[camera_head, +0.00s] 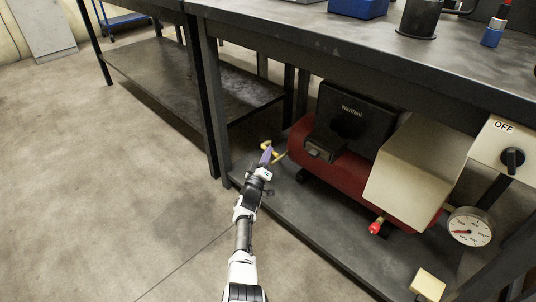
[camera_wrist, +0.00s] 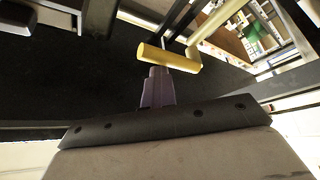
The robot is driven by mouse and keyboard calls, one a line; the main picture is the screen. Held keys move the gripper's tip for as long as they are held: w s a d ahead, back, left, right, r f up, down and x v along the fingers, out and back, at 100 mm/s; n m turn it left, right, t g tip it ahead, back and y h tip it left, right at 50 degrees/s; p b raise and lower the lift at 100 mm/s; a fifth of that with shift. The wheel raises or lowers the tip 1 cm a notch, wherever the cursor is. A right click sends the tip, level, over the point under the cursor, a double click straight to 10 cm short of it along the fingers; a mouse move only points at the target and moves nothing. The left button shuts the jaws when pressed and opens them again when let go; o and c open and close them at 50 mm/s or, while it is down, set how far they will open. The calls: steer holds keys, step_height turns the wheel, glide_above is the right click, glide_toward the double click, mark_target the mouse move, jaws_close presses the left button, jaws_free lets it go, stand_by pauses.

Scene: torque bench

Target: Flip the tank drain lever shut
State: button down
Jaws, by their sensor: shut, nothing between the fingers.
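The red tank (camera_head: 345,172) lies on the lower shelf under the bench, below a black compressor unit (camera_head: 345,122). A yellow drain lever (camera_head: 280,157) shows at the tank's left end. In the wrist view a short yellow crossbar (camera_wrist: 168,57), with a yellow arm rising to the right, is just beyond my fingertips. My gripper (camera_head: 266,156) has purple fingers, which are shut and empty. The fingers (camera_wrist: 157,86) point at the crossbar and overlap its lower edge in the picture; I cannot tell whether they touch it. The lever's pivot is not clear.
A bench leg (camera_head: 212,105) stands just left of my gripper, and the bench top (camera_head: 330,35) overhangs the tank. A beige box (camera_head: 415,170), a pressure gauge (camera_head: 469,227) and an OFF switch (camera_head: 512,160) are to the right. The floor (camera_head: 130,190) at left is open.

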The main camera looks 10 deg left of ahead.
steer(key=shift+d+f, duration=0.1)
steer(key=shift+f, duration=0.25)
step_height(320, 180, up, 21)
steer(key=p, duration=0.8)
steer(key=shift+f, duration=0.15)
